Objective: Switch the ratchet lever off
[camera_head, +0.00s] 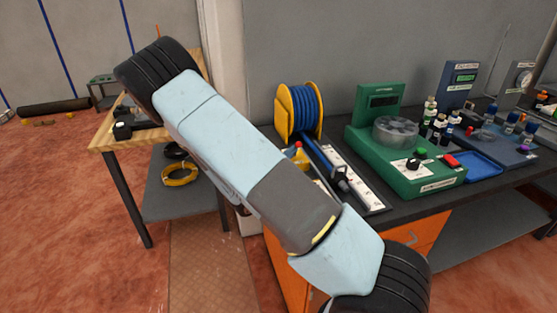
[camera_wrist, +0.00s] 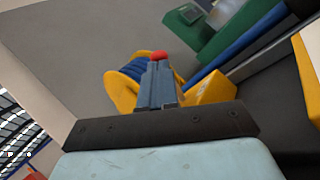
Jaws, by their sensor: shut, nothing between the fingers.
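The ratchet lever's red knob (camera_head: 298,145) stands above a yellow housing (camera_head: 301,160) beside the hose reel in the head view. In the wrist view the red knob (camera_wrist: 158,55) shows just beyond my fingertips, and the yellow housing (camera_wrist: 212,91) lies to their right. My gripper (camera_wrist: 158,66) is shut and empty, its fingers in line with the knob. The fingers hide the lever's shaft, and I cannot tell whether they touch it.
A yellow reel of blue hose (camera_head: 301,111) stands behind the lever; the reel (camera_wrist: 122,90) is close left of my fingers. A green dispenser (camera_head: 435,181) and several bottles stand to the right.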

